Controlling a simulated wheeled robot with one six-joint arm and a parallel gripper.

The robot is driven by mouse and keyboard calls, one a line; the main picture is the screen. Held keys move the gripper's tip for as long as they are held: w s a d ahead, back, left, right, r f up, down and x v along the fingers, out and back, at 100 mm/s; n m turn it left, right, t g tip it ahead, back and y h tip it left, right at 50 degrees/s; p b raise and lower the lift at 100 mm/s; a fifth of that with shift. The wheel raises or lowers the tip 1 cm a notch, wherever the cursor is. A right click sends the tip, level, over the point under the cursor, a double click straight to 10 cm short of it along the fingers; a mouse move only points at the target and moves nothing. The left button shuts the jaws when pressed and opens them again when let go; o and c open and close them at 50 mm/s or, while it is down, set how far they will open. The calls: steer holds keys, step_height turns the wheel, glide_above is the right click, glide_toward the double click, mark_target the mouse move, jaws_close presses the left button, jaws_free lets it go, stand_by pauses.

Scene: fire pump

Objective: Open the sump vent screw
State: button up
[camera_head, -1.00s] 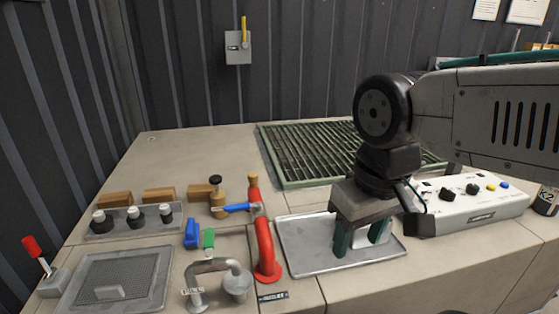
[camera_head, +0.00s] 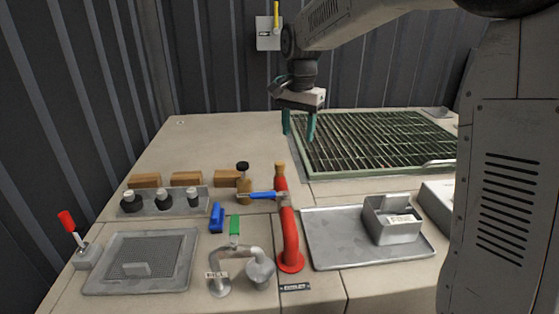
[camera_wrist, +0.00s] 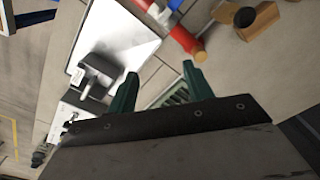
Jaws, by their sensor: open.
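My gripper (camera_head: 298,132) is open and empty, fingers pointing down, in the air above the back of the bench near the grate's left edge. Its green fingers stand apart in the wrist view (camera_wrist: 160,75). A small brass fitting with a black knob (camera_head: 243,168) stands upright left of the red pipe; it may be the vent screw, but I cannot tell for sure. It also shows at the wrist view's top right (camera_wrist: 245,16). My gripper is above and to the right of it, apart. No label for the screw is readable.
The red pipe (camera_head: 289,235) with a blue lever (camera_head: 262,195) stands beside the brass fitting. A grey box (camera_head: 392,228) sits on the metal tray (camera_head: 330,243). The green grate (camera_head: 385,145) lies at the back right.

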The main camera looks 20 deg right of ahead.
mark_target(280, 163)
steer(key=w+f+m, duration=0.1)
steer(key=w+f, duration=0.1)
steer(key=w, duration=0.1)
steer(key=w+f+m, duration=0.1)
steer(key=w+f, duration=0.2)
steer(key=w, duration=0.1)
steer(key=w+a+f+m, duration=0.1)
steer(key=w+f, duration=0.2)
steer(key=w, duration=0.1)
steer(key=shift+w, duration=0.25)
step_height(280, 163, down, 8)
steer(key=shift+r, duration=0.15)
steer(key=shift+c, duration=0.3)
steer(key=c, duration=0.9)
